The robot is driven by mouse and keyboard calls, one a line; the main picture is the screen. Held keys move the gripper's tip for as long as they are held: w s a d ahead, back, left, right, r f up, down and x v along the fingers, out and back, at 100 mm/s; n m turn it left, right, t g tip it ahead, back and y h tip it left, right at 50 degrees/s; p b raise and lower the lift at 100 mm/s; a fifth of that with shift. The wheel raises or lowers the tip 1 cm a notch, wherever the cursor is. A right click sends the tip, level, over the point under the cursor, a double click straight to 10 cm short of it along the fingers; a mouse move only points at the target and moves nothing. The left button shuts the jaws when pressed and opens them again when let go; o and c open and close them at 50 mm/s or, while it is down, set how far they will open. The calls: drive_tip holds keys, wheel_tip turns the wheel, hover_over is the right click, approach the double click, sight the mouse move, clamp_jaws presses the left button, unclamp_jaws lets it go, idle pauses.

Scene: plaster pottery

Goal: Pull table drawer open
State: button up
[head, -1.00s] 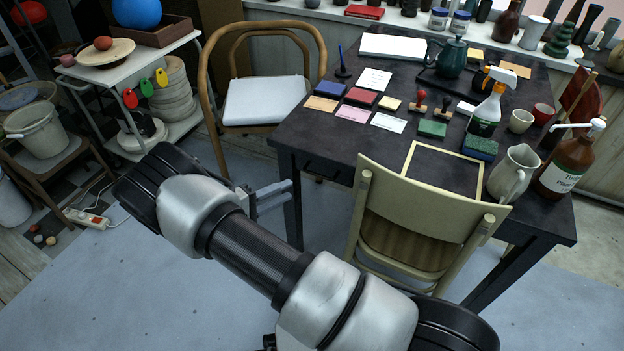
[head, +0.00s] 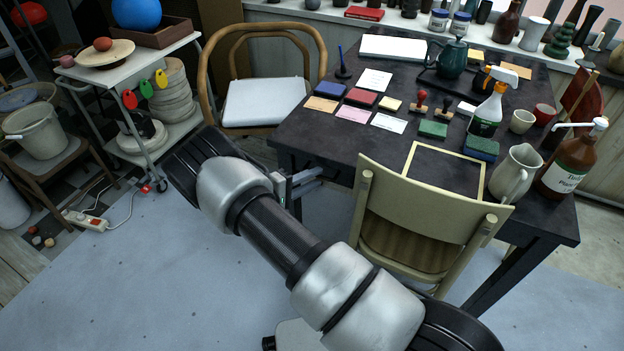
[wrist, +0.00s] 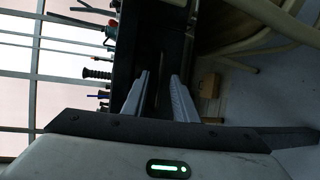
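The dark table (head: 310,135) stands right of centre in the head view. Its drawer front lies along the near left side under the top, mostly hidden behind my gripper (head: 318,178) in that view. In the wrist view, the dark table side (wrist: 150,45) lies ahead of the fingers, with a thin line on it that may be a handle or a seam. My gripper (wrist: 158,82) also shows there, its two fingers apart with nothing visible between them. I cannot tell whether the fingertips touch the drawer front.
A cream chair (head: 425,215) stands at the table's near side, right of my gripper. A wooden armchair with a white seat (head: 265,102) stands behind my arm to the left. The table top holds stamps, cards and bottles.

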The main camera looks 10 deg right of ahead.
clamp_jaws()
idle(1.2)
